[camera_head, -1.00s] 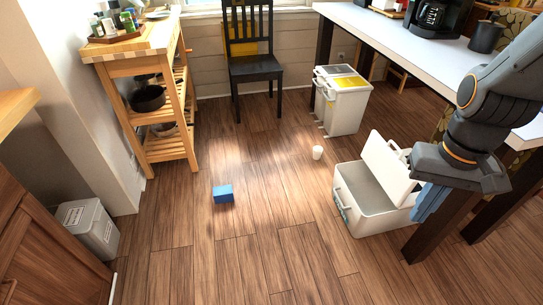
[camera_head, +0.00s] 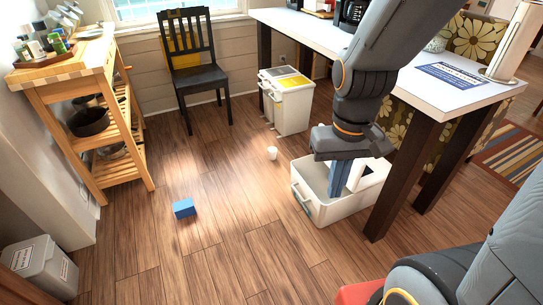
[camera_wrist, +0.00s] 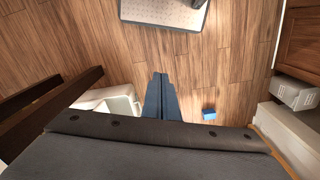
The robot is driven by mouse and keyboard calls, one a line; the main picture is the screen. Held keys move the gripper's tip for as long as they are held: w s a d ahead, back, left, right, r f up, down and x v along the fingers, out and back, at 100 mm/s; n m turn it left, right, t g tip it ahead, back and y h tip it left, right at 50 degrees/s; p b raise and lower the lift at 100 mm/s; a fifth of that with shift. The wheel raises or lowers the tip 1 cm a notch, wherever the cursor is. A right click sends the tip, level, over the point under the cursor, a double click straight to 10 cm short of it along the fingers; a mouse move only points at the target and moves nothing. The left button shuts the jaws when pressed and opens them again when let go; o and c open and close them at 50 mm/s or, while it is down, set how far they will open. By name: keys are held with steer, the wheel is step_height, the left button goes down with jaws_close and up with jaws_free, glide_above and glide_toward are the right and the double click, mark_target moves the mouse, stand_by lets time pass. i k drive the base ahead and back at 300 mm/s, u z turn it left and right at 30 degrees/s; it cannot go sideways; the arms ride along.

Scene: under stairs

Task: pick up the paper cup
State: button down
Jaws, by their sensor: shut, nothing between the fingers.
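The paper cup (camera_head: 272,153) is small and white and stands upright on the wooden floor in the head view. It is left of the white open box (camera_head: 313,211). I do not see the cup in the wrist view. My gripper (camera_head: 335,192) points down, with its blue fingers together and nothing held. In the head view it appears over the open box, to the right of the cup and apart from it; its height is hard to tell. In the wrist view the shut fingers (camera_wrist: 160,78) point away from the camera.
A blue block (camera_head: 184,208) lies on the floor at left. A white bin with a yellow lid part (camera_head: 291,108) stands behind the cup. A black chair (camera_head: 201,77), a wooden cart (camera_head: 86,150) and a table with dark legs (camera_head: 403,180) surround the clear floor.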

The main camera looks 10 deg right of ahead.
mark_target(272, 150)
steer(key=u, duration=0.55)
steer(key=i, duration=0.75)
steer(key=u, duration=0.65)
steer(key=i, duration=0.75)
steer(key=z, duration=0.6)
steer(key=i, duration=0.8)
steer(key=z, duration=0.65)
